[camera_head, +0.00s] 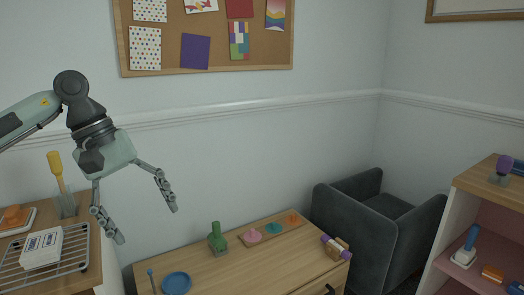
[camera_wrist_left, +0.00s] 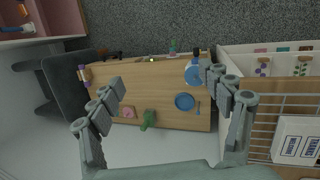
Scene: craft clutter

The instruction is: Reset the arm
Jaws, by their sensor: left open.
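My left gripper (camera_head: 140,216) hangs in the air at the left of the head view, fingers pointing down and spread open with nothing between them. It is above and left of the wooden table. In the left wrist view its two fingers (camera_wrist_left: 165,112) frame the table below, and they are apart and empty. My right gripper shows in neither view.
The wooden table (camera_head: 225,274) bears a blue plate (camera_head: 176,283), a green bottle-like object (camera_head: 217,240) and a tray (camera_head: 284,232) with coloured pieces. A wire rack (camera_head: 75,258) is at left. A grey armchair (camera_head: 345,225) and a shelf (camera_head: 463,209) are at right.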

